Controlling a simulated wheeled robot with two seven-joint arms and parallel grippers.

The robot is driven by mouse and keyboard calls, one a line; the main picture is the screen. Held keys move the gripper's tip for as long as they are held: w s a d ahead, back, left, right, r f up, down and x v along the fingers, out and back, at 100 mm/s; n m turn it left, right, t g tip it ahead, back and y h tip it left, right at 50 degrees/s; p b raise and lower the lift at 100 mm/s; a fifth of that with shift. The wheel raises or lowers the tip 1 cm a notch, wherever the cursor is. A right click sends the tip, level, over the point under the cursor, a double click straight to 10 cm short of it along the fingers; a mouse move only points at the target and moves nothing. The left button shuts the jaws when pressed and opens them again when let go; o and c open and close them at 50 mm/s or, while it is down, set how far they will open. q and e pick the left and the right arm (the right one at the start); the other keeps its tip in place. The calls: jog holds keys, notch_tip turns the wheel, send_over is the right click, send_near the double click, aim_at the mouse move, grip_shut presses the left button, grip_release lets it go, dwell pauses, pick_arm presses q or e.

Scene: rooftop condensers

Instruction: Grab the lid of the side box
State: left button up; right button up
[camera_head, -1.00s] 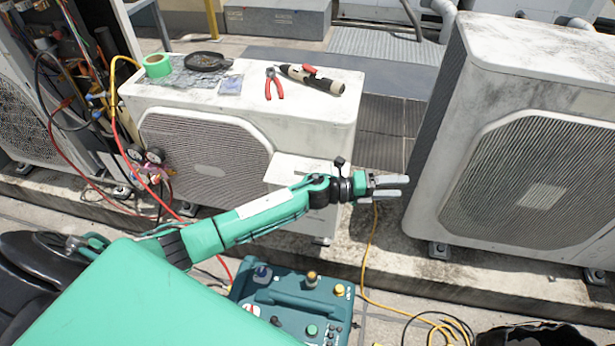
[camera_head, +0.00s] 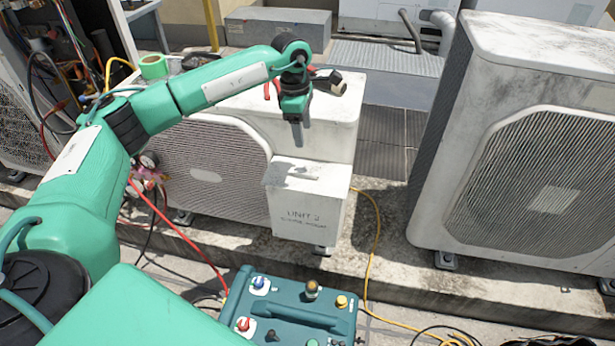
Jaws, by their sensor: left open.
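The side box is a pale grey box (camera_head: 305,219) marked "UNIT 2" on the front right of the middle condenser. Its flat lid (camera_head: 285,179) is on top and looks closed. My left gripper (camera_head: 297,136) points down above the back of the lid, apart from it, in front of the condenser's top. Its fingers show nearly edge-on; it is open and holds nothing that I can see. A shadow falls on the lid. My right gripper is not in view.
Pliers, a torch-like tool (camera_head: 332,82) and green tape (camera_head: 153,66) lie on the middle condenser (camera_head: 345,112). Another condenser (camera_head: 530,150) stands at right. A teal control box (camera_head: 290,312) is in front. Red and yellow hoses (camera_head: 376,240) run along the ground.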

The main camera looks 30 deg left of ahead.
pick_arm(q)
send_over(308, 169)
jog(key=f, duration=0.5)
jog(key=s+f, duration=0.1)
jog(key=f, duration=0.2)
jog(key=shift+a+b, duration=0.1)
jog(key=shift+b, duration=0.25)
jog(key=shift+w+f+b, duration=0.2)
jog(key=shift+f, duration=1.15)
jog(key=shift+w+f+b, duration=0.15)
jog(key=shift+f+b, duration=0.05)
jog(key=shift+f, duration=1.15)
jog(key=c, duration=1.2)
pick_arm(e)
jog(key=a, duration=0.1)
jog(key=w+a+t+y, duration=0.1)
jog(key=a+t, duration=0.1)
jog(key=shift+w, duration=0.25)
